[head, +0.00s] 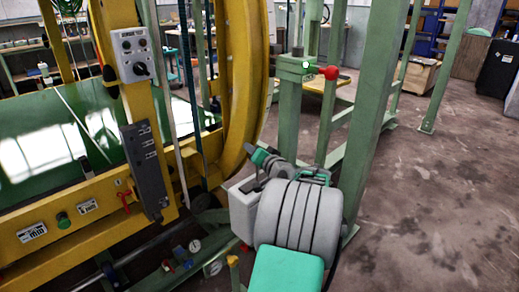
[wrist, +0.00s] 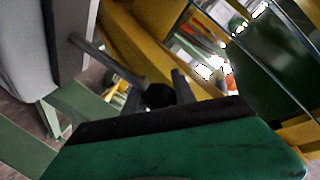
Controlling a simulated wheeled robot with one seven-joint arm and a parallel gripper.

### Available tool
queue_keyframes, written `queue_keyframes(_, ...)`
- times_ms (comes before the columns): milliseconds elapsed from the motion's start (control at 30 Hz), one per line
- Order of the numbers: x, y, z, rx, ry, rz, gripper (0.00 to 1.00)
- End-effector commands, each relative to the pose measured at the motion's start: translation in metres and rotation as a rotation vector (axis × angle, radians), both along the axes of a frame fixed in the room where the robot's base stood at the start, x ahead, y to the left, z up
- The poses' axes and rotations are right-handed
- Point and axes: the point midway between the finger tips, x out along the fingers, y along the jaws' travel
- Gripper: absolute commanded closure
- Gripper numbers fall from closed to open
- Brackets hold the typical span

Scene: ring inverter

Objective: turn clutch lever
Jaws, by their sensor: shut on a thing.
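The clutch lever shows in the wrist view as a grey rod ending in a round black knob (wrist: 158,95). The rod comes out of a grey plate at the upper left. My gripper (wrist: 168,94) is shut on the knob, with a dark finger visible at its right. The green and black part in the foreground covers the lower part of that view. In the head view my gripper (head: 262,157) is beside the yellow ring, above a pale grey box (head: 242,208). The knob and fingertips cannot be made out there.
The large yellow ring (head: 243,85) stands close at the left of my gripper. Green posts (head: 375,95) rise behind and to the right. A red-knobbed fitting (head: 329,73) is on a green post. Open floor (head: 440,200) lies to the right.

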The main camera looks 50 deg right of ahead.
Motion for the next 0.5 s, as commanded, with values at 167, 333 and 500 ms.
queue_keyframes(167, 0.0038, 0.0048, -0.0029, 0.015, 0.001, 0.01, 1.0)
queue_keyframes(333, 0.0041, 0.0055, -0.0031, 0.015, 0.0, 0.011, 0.66)
queue_keyframes(500, 0.0032, 0.0039, -0.0026, 0.013, 0.001, 0.009, 0.52)
